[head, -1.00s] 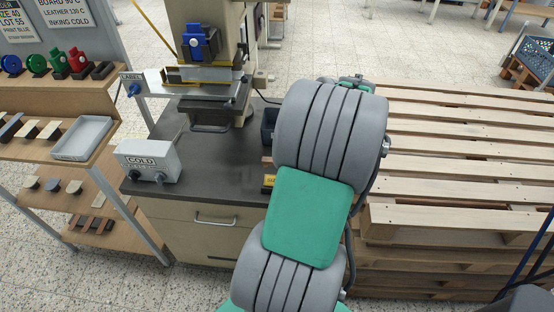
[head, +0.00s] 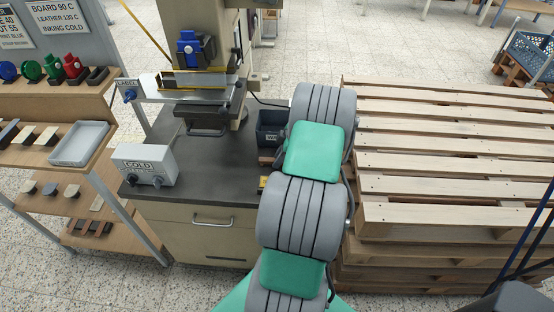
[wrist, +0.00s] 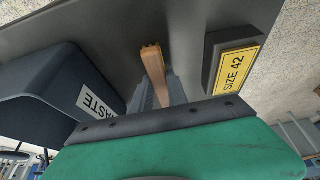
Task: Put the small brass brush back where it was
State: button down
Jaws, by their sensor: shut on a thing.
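In the wrist view, the small brush shows as a brown wooden handle (wrist: 153,68) standing out from between the grey fingers of my gripper (wrist: 161,93). My gripper is shut on it, above the dark bench top. In the head view my own arm hides the gripper and the brush.
A dark waste bin (wrist: 55,90) is left of the brush, and a block labelled SIZE 42 (wrist: 232,65) is right of it. The stamping press (head: 205,90) and COLD control box (head: 144,165) share the bench (head: 215,178). Pallets (head: 450,150) stand to the right.

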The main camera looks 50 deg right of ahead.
jog(key=shift+f, duration=0.2)
jog(key=c, duration=1.3)
grip_release()
